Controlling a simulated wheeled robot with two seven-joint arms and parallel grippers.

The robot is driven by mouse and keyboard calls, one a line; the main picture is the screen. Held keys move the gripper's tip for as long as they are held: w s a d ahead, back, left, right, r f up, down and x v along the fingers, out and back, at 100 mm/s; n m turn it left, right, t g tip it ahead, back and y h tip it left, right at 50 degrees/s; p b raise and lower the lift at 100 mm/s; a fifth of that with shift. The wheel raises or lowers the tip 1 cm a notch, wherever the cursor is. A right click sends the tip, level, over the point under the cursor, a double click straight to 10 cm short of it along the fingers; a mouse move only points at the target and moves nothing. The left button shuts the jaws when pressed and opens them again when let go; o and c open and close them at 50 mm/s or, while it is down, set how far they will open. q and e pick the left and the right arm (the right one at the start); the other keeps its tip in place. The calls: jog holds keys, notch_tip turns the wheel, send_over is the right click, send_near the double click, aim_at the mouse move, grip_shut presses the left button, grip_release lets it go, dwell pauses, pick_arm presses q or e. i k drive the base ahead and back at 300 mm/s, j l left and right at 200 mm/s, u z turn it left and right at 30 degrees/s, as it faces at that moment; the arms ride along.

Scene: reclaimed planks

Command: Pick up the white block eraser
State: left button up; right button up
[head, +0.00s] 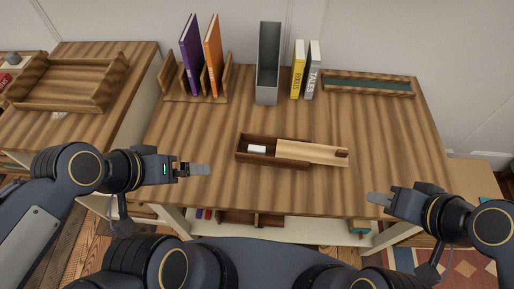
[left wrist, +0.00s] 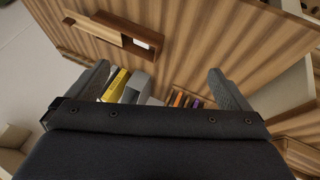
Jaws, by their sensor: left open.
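The white block eraser (head: 257,149) lies in the open left part of a dark wooden box (head: 241,158) at the middle of the desk. A pale sliding lid (head: 310,153) covers the box's right part. My left gripper (head: 205,170) is to the left of the box, apart from it, and is empty. In the left wrist view its two fingers (left wrist: 160,68) are spread wide, with the eraser (left wrist: 142,43) in the box beyond them. My right gripper (head: 380,198) is near the desk's front right edge, seen side-on, so its opening is unclear.
Behind the box stand a wooden rack (head: 172,92) with purple and orange books, a grey holder (head: 267,75), yellow and white books (head: 304,70) and a long green-lined tray (head: 368,86). An empty wooden tray (head: 70,98) is on the left surface. The desk around the box is clear.

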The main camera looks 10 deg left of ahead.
aim_at(252, 149)
jog(key=k, duration=0.3)
jog(key=k+u, duration=0.1)
jog(key=u, duration=0.35)
jog(key=k+u, duration=0.15)
jog(key=u, duration=0.35)
jog(key=k+j+u, duration=0.1)
jog(key=u, duration=0.35)
jog(key=l+u, duration=0.3)
jog(key=k+l+u, duration=0.15)
jog(key=l+u, duration=0.15)
jog(key=l, duration=0.2)
jog(key=k+l+u, duration=0.15)
jog(key=l+u, duration=0.15)
jog(key=k+l+u, duration=0.15)
jog(key=l+u, duration=0.15)
jog(key=l, duration=0.1)
